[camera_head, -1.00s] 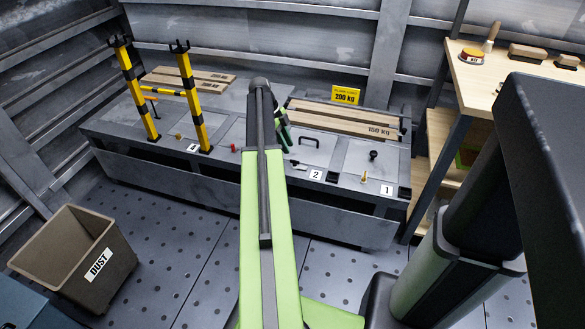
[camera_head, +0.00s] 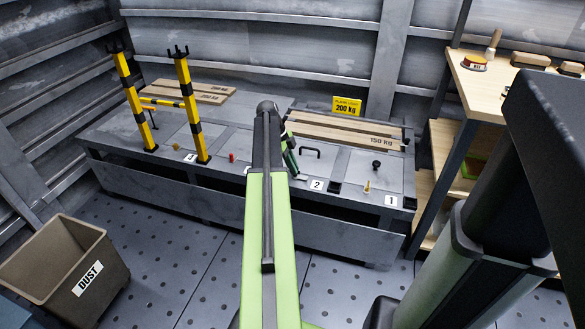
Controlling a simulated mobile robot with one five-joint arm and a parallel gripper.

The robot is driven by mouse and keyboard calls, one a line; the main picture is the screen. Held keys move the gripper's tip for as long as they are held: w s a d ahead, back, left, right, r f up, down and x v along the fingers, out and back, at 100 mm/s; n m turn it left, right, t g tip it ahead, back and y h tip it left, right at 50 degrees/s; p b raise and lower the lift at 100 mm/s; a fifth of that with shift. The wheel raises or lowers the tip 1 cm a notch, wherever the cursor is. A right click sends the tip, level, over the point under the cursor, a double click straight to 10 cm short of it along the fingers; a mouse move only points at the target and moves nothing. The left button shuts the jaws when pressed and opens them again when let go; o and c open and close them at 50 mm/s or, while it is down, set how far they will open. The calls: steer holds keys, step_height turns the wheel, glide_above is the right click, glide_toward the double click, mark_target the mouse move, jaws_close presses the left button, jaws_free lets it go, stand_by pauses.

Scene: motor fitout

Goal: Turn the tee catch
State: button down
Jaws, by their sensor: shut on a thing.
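My gripper (camera_head: 295,170) is at the top of the grey bench, just left of the plate marked 2 (camera_head: 317,185). Only a slim green and dark part of it shows past my arm. It is lowered to the bench top and shut on the small dark tee catch there, which its jaws mostly hide. How far the catch is turned cannot be seen. A black handle (camera_head: 311,152) stands on the hatch panel just behind and to the right.
The grey bench (camera_head: 330,228) carries yellow-black posts (camera_head: 190,110), wooden planks (camera_head: 345,131), a black knob (camera_head: 376,165) and small yellow and red catches. A shelf (camera_head: 505,85) stands at right, a dust bin (camera_head: 35,255) at left. The floor (camera_head: 190,250) between is open.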

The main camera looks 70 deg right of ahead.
steer(key=shift+a, duration=0.25)
steer(key=shift+d, duration=0.1)
steer(key=shift+n, duration=0.3)
steer(key=n, duration=0.1)
steer(key=n+h, duration=0.1)
steer(key=n, duration=0.1)
steer(key=shift+s+a+n+t+h, duration=0.1)
steer(key=shift+a+n+t+h, duration=0.1)
steer(key=shift+n+t+h, duration=0.1)
steer(key=n+h, duration=0.1)
steer(key=n, duration=0.2)
steer(key=n+t, duration=0.1)
steer(key=n, duration=0.2)
steer(key=shift+s+a+h, duration=0.15)
steer(key=shift+h, duration=0.25)
steer(key=n+t, duration=0.1)
steer(key=n, duration=0.3)
steer(key=shift+s+t+h, duration=0.15)
steer(key=shift+t+h, duration=0.15)
steer(key=shift+t, duration=0.1)
steer(key=shift+s+n+t, duration=0.1)
steer(key=shift+n+t, duration=0.6)
steer(key=shift+n, duration=1.1)
